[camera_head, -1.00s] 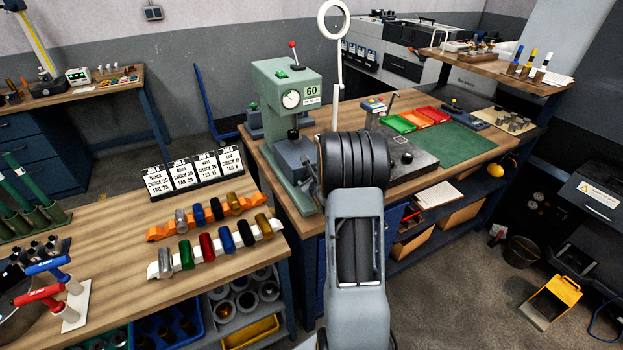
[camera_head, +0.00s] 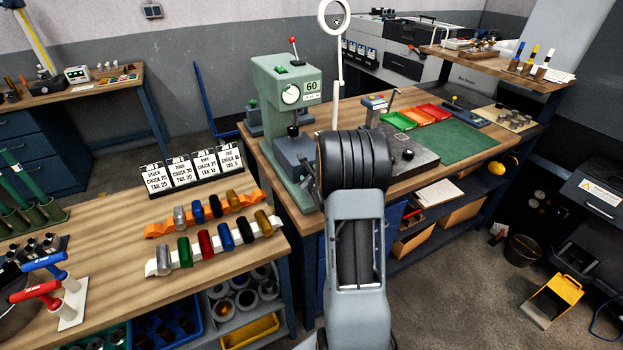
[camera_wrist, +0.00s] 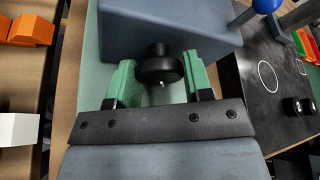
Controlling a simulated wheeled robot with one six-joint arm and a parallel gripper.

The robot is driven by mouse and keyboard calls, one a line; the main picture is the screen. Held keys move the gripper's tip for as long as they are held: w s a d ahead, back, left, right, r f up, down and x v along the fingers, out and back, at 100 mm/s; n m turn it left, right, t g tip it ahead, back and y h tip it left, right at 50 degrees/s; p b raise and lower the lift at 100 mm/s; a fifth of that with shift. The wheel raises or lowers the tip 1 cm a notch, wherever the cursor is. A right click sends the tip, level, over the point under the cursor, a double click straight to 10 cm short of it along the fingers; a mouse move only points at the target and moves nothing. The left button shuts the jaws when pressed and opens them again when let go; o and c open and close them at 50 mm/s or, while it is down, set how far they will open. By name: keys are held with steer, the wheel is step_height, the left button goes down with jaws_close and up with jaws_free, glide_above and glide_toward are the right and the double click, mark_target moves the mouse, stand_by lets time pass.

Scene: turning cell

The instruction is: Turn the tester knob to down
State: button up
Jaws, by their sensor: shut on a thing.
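The tester (camera_head: 284,80) is a green upright press with a round white dial and a "60" label. It stands at the left end of the wooden bench. Its black round knob (camera_wrist: 158,70) shows in the wrist view, on a blue-grey block (camera_wrist: 170,25), with a small white mark at its lower edge. My gripper (camera_wrist: 160,64) has its green fingers on both sides of the knob and is shut on it. In the head view my arm's black wrist hides the knob and most of my gripper.
A red-tipped lever (camera_head: 293,47) rises from the tester's top. A dark plate (camera_head: 425,160) and a green mat (camera_head: 460,143) lie to the right on the bench. A near table carries an orange rack (camera_head: 160,230), a white rack (camera_head: 150,268) and several cards (camera_head: 185,172).

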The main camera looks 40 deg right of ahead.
steer(key=shift+f+n+h+b, duration=0.3)
steer(key=shift+n+h+b, duration=0.2)
steer(key=shift+b, duration=0.6)
steer(key=shift+r+n+b, duration=0.25)
steer(key=shift+n+b, duration=0.05)
steer(key=shift+b, duration=0.05)
steer(key=o, duration=0.9)
steer(key=shift+r+p, duration=0.1)
steer(key=shift+p, duration=0.25)
